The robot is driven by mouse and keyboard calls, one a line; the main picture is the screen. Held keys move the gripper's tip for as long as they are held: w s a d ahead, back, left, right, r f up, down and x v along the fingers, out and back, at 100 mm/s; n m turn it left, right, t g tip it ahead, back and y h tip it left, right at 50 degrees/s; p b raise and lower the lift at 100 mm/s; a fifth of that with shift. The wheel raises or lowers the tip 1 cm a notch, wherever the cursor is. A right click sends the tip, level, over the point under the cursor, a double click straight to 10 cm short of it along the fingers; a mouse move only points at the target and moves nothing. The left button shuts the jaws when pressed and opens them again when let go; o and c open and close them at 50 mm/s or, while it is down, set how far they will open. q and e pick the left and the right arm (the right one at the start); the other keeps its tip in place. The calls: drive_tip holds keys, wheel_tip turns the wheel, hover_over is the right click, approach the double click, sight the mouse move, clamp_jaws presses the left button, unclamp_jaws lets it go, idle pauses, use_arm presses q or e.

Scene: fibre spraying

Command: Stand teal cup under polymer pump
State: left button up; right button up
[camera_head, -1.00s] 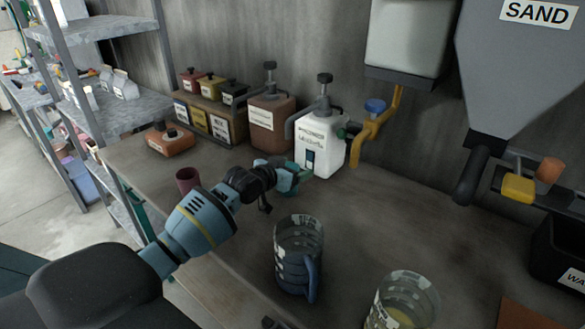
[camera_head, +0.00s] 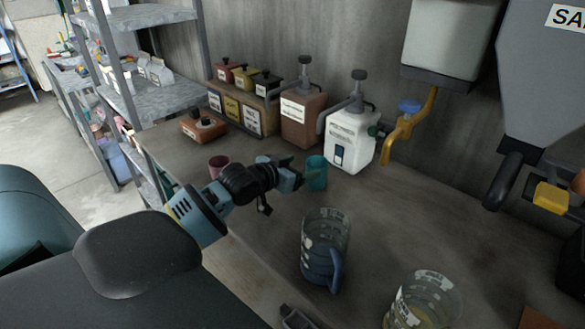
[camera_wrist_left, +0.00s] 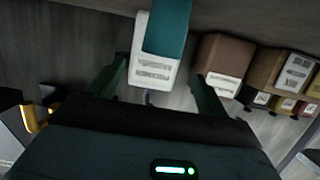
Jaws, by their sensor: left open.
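The teal cup (camera_head: 316,172) stands upright on the bench, at the front left of the white pump bottle (camera_head: 350,140). The bottle's grey spout (camera_head: 323,122) bends left and down, above the cup in the picture; exact alignment is hard to judge. My left gripper (camera_head: 297,178) is open just left of the cup and looks clear of it. In the left wrist view the cup (camera_wrist_left: 168,30) shows upside down beyond the spread fingers (camera_wrist_left: 160,88), overlapping the white bottle (camera_wrist_left: 152,72). My right gripper is out of view.
A brown pump bottle (camera_head: 302,118) stands left of the white one. A dark red cup (camera_head: 219,166) sits behind my left wrist. A blue-handled jug (camera_head: 324,250) and a clear jug (camera_head: 425,300) stand in front. A yellow pipe (camera_head: 410,130) hangs at the right.

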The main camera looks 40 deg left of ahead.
use_arm(q)
drive_tip(key=shift+v, duration=1)
idle(0.3)
